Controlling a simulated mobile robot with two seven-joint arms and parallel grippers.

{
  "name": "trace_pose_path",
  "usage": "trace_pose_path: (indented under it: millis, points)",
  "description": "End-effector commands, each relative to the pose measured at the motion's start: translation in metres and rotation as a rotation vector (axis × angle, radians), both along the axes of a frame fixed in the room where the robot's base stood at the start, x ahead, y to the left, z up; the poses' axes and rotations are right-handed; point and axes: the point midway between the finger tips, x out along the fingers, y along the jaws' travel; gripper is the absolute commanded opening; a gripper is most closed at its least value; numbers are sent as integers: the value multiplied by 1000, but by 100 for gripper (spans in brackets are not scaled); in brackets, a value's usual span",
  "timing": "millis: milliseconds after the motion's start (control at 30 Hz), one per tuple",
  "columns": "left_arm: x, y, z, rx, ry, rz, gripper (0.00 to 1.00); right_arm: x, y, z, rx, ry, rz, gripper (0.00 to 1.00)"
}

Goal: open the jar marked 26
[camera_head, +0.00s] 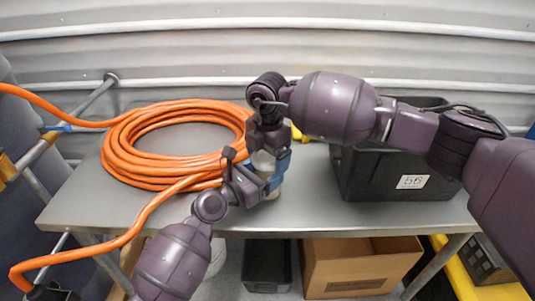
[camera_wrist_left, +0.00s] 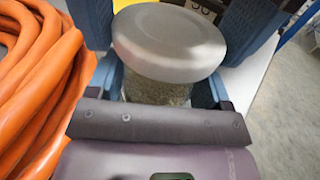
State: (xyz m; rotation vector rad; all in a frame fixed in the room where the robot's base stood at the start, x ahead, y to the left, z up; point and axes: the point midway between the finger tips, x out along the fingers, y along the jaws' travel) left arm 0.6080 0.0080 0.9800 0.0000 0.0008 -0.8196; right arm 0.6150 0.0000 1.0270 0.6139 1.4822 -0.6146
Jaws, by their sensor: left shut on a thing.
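A jar (camera_head: 263,163) with a pale lid stands on the grey table between my two grippers; they hide most of it. In the left wrist view the jar's round grey lid (camera_wrist_left: 170,38) sits on a clear body (camera_wrist_left: 158,88) with grainy contents. My left gripper (camera_head: 258,182) comes from the front left and is shut on the jar's body below the lid. My right gripper (camera_head: 268,145) points down from above, right at the lid. Blue finger pads flank the lid in the wrist view, but whether they grip it is unclear. No number on the jar is readable.
A coiled orange hose (camera_head: 130,160) lies left of the jar on the table (camera_head: 330,214). A black bin (camera_head: 372,180) labelled 56 stands at the right. Under the table are a cardboard box (camera_head: 345,270) and a dark bin (camera_head: 267,270). The table's front middle is clear.

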Motion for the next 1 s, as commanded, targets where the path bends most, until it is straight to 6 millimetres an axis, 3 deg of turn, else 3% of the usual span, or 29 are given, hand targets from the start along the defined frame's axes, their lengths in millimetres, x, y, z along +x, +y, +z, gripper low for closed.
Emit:
trace_pose_path:
  millis: [33, 200, 233, 367, 800, 1000]
  points:
    - [0, 0, 0, -1, 1, 0, 7, 0, 0, 0, 0, 0, 0, 80]
    - [0, 0, 0, 0, 0, 0, 7, 0, 0, 0, 0, 0, 0, 54]
    - [0, 0, 0, 0, 0, 0, 7, 0, 0, 0, 0, 0, 0, 53]
    - [0, 0, 0, 0, 0, 0, 7, 0, 0, 0, 0, 0, 37, 53]
    - [0, 0, 0, 0, 0, -1, 7, 0, 0, 1, 0, -1, 535, 53]
    - [0, 0, 0, 0, 0, -1, 7, 0, 0, 1, 1, -2, 589, 53]
